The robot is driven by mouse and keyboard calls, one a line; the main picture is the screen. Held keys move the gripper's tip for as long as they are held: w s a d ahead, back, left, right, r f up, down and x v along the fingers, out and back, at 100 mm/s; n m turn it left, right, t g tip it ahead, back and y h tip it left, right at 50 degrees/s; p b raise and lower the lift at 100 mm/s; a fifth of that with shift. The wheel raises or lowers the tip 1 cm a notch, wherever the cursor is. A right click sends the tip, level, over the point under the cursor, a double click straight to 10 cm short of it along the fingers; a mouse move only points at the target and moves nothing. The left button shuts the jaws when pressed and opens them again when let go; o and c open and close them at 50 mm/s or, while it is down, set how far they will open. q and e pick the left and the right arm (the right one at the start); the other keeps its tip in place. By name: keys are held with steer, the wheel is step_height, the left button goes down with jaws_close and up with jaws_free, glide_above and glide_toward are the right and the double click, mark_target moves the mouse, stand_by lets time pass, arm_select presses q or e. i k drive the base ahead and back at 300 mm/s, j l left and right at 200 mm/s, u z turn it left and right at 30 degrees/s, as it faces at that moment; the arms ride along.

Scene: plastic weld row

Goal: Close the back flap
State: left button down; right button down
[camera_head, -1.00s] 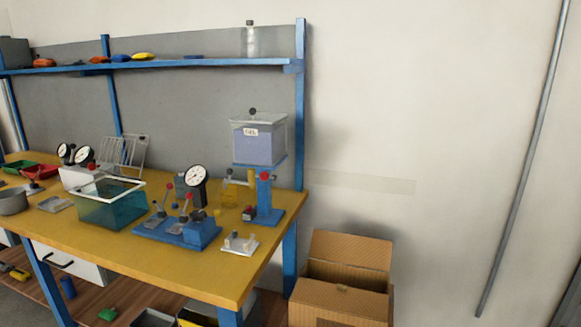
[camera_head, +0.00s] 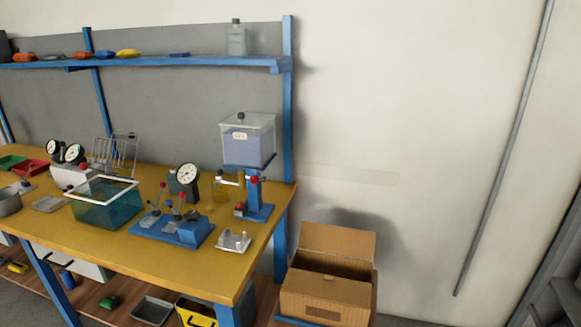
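A brown cardboard box (camera_head: 327,297) stands low at the right end of the workbench, near the wall. Its back flap (camera_head: 338,241) is raised and leans back toward the wall. The box's top shows a dark opening in front of that flap. The front face has a small dark slot. Neither of my grippers is in view.
The yellow-topped workbench (camera_head: 200,262) with a blue frame stands left of the box, carrying a teal tank (camera_head: 106,208), gauges and a clear bin (camera_head: 248,140). A grey pole (camera_head: 505,150) leans on the wall at right. The wall area between is clear.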

mark_target(340, 241)
steer(key=i+l+u, duration=0.15)
steer(key=l+u, duration=0.25)
steer(key=l, duration=0.65)
steer(key=l+u, duration=0.4)
steer(key=l, duration=0.65)
steer(key=i, duration=0.05)
